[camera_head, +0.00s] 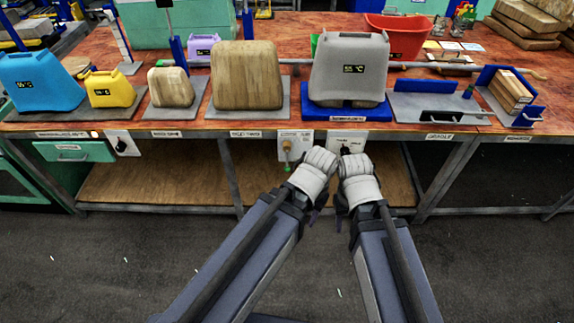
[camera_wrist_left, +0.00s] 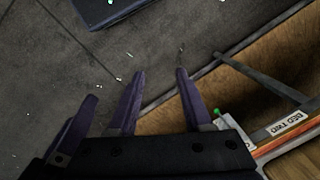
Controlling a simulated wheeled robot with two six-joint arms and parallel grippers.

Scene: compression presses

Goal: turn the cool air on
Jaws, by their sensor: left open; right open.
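A pale plate with a brass-coloured fitting (camera_head: 287,146) hangs on the bench's front edge, with a small green tip below. That tip also shows in the left wrist view (camera_wrist_left: 216,112). Right of it a white plate (camera_head: 346,138) has a dark knob, partly hidden by my right arm. Another white plate with a black knob (camera_head: 122,144) is at the left. Their labels are too small to read. My left gripper (camera_head: 313,215) and right gripper (camera_head: 341,206) are close together before the bench, fingers mostly hidden. The left wrist view shows the left gripper (camera_wrist_left: 155,85) open and empty.
The bench top (camera_head: 140,88) carries blue (camera_head: 42,82), yellow (camera_head: 110,90), wooden (camera_head: 247,75) and grey (camera_head: 350,68) press blocks. A red bin (camera_head: 400,35) stands behind. A green drawer (camera_head: 75,151) is below left.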

